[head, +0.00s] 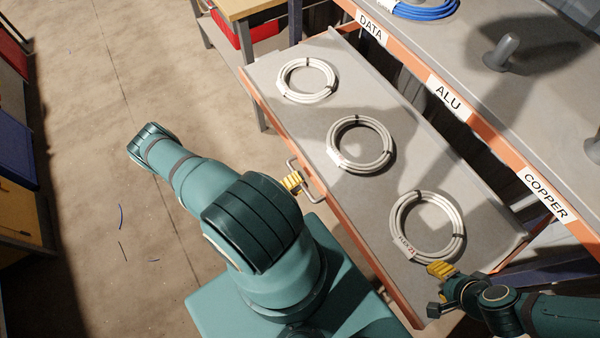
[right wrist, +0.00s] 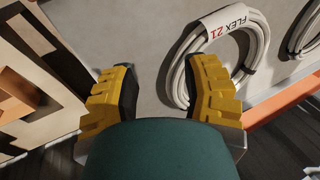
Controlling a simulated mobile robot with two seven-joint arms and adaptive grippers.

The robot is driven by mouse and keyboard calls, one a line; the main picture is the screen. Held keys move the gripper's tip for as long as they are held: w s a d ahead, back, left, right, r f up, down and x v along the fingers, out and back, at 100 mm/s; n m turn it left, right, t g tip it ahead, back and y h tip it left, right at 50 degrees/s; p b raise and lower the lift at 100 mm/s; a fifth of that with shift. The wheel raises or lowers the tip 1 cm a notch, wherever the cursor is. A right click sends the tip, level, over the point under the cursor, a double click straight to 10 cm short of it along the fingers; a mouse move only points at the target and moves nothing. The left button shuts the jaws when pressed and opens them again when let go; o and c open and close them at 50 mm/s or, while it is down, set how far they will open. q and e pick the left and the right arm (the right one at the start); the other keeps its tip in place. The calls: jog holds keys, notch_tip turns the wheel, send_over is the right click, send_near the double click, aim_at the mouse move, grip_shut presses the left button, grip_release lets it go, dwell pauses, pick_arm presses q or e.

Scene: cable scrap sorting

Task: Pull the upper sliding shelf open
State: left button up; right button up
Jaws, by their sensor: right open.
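The grey sliding shelf (head: 335,100) with orange edges stands out in front of the labelled rack beam in the head view. Its metal handle (head: 313,197) is on the front edge. My left gripper's yellow fingers (head: 292,181) are at the handle; my arm partly hides them, so their grip is unclear. My right gripper (head: 440,270) is open over the shelf's near end, beside the nearest white cable coil (head: 440,252).
Two more white coils (head: 360,145) (head: 307,80) lie on the shelf. The orange beam (head: 480,125) carries DATA, ALU and COPPER signs. Above it, a grey surface holds a blue coil (head: 425,10) and a peg (head: 502,52). Floor at left is mostly clear, with small cable scraps (head: 121,216).

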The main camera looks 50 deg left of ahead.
pick_arm(q)
jog(key=v, duration=1.2)
dwell(0.6)
